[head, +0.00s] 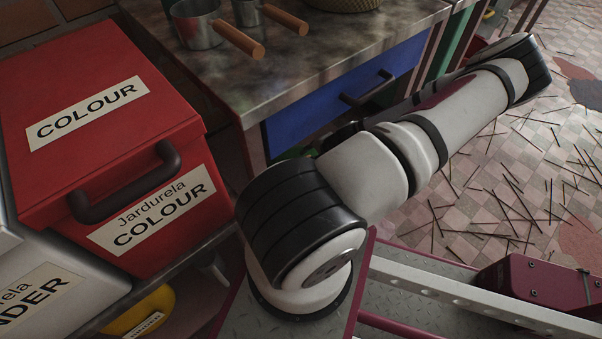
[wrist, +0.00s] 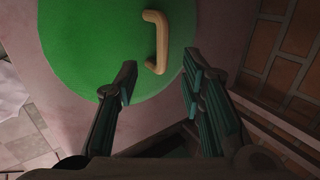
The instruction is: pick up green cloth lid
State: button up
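The green cloth lid (wrist: 82,38) is a round, bright green disc at the top left of the wrist view, with part of it cut off by the frame's top edge. A pale wooden handle (wrist: 158,42) stands on it near its right side. My gripper (wrist: 157,84) is open and empty, its two dark fingers spread apart. The handle shows just beyond the gap between the fingertips. The left fingertip overlaps the lid's lower edge in the picture; whether it touches cannot be told. The lid and gripper cannot be made out in the head view.
In the wrist view, a brick wall (wrist: 284,55) is on the right. In the head view, a red COLOUR box (head: 150,80) is at left, and a counter (head: 330,45) holds metal pans (head: 200,25). Thin sticks litter the tiled floor (head: 500,190).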

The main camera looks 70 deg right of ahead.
jog(key=b+x, duration=0.4)
jog(key=x, duration=0.4)
jog(key=shift+w+d, duration=0.1)
jog(key=shift+d, duration=0.05)
grip_shut()
